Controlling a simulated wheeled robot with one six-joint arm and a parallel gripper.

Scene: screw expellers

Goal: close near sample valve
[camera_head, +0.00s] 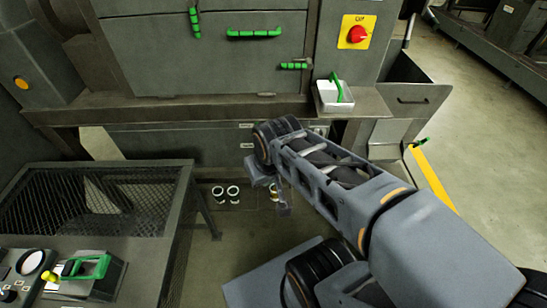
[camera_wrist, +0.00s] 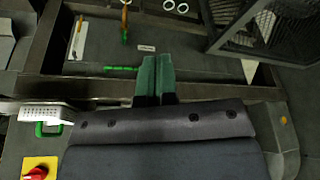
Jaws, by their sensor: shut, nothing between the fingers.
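I cannot tell for sure which fitting is the near sample valve. In the wrist view, a slim fitting with an orange upper part and a green end (camera_wrist: 125,24) and a pale one with a brown top (camera_wrist: 77,38) stand out from the grey panel. A horizontal green handle (camera_wrist: 121,68) lies between them and my gripper. My gripper (camera_wrist: 156,62) is shut and empty, its green-grey fingers side by side, to the right of that handle. In the head view my gripper (camera_head: 281,206) points down before the lower panel, and my arm hides what lies behind it.
A white box with a green handle (camera_head: 334,97) sits on the ledge, below a red knob on a yellow plate (camera_head: 357,34). Several green handles line the upper panel. A mesh-sided frame (camera_head: 107,172) stands at left. Two white rings (camera_head: 225,193) show low down. Open floor lies at right.

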